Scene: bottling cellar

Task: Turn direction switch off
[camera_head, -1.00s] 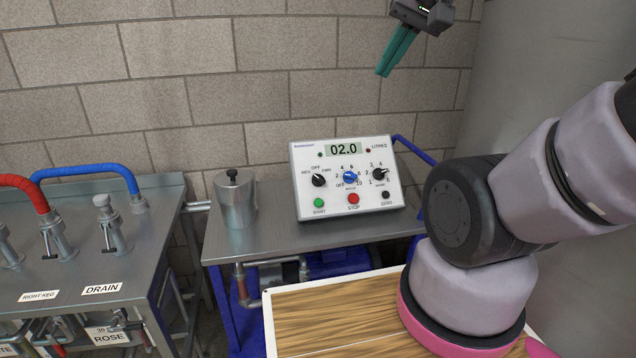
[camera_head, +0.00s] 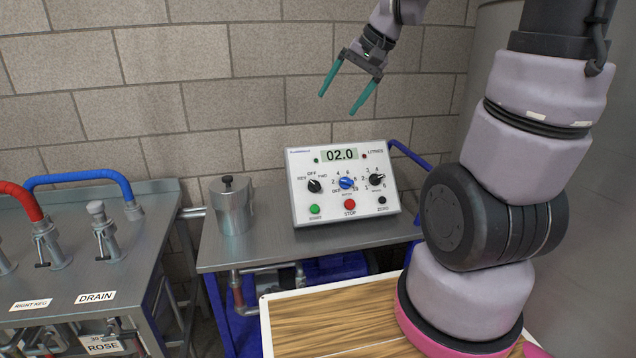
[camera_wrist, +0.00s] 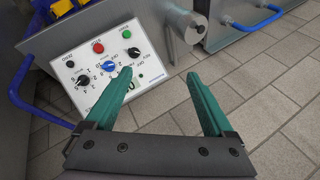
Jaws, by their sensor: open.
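The direction switch (camera_head: 314,186) is a black knob marked REV, OFF and FWD at the left of the white control panel (camera_head: 300,212). Its white pointer looks tilted up and left, but the exact mark is hard to tell. In the wrist view the direction switch (camera_wrist: 134,52) shows near the left fingertip, with the panel upside down. My gripper (camera_head: 341,104) is open and empty, its two green fingers pointing down, above the panel and apart from it. The gripper also shows in the wrist view (camera_wrist: 163,82).
A blue knob (camera_head: 346,183) and another black knob (camera_head: 377,179) sit right of the switch, with START, STOP and ZERO buttons below. The display (camera_head: 340,155) reads 02.0. A metal canister (camera_head: 234,207) stands left of the panel on the steel cart (camera_head: 219,254).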

